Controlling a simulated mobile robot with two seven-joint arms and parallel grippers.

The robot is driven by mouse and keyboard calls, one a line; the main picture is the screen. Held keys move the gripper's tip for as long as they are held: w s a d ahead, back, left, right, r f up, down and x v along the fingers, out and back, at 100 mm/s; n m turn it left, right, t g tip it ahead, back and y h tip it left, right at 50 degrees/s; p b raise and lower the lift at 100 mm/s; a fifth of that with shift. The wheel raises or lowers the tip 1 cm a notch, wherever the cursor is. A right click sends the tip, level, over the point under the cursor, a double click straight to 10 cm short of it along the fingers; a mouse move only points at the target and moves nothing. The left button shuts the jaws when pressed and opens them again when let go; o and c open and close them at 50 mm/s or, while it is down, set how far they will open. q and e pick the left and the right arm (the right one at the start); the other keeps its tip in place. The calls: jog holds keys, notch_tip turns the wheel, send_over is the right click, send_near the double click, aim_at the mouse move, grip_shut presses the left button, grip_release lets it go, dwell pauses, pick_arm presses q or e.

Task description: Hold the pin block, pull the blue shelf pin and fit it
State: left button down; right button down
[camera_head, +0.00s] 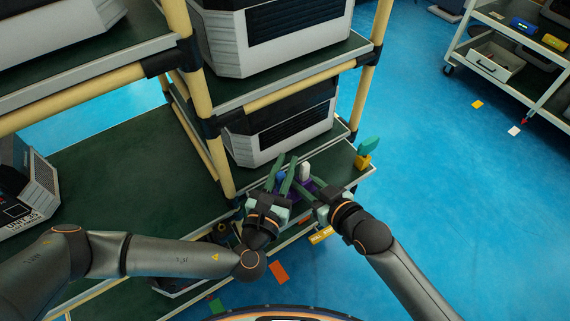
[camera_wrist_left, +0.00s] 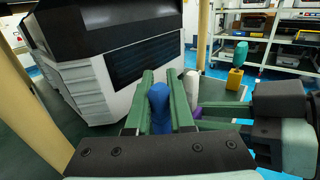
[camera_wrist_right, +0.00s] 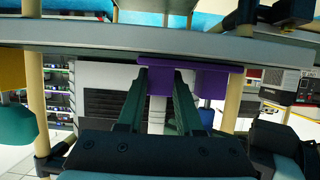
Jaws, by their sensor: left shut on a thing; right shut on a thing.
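The blue shelf pin (camera_head: 281,176) stands upright between the green fingers of my left gripper (camera_head: 284,170). In the left wrist view the blue pin (camera_wrist_left: 159,105) is held between those fingers, and its lower end is hidden. The purple pin block (camera_head: 309,184) is at the shelf's front corner, partly covered by the grippers. My right gripper (camera_wrist_right: 158,82) is shut on the purple block (camera_wrist_right: 160,74). A white pin (camera_wrist_left: 191,86) stands upright just right of the blue one. I cannot tell whether the blue pin is still in the block.
A yellow block with a teal top (camera_head: 364,158) stands on the shelf's right corner. A grey-white unit with a black grille (camera_head: 284,130) sits behind the grippers. Tan rack posts (camera_head: 218,165) stand close left. A cart (camera_head: 500,70) is at the far right; blue floor lies between.

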pick_arm(q)
jog(key=shift+r, duration=0.1)
jog(key=shift+r, duration=1.7)
pick_arm(e)
jog(key=shift+c, duration=2.4)
grip_release()
jog(key=v, duration=1.2)
pick_arm(q)
jog(key=shift+s, duration=0.1)
pick_arm(e)
jog(key=shift+s, duration=0.1)
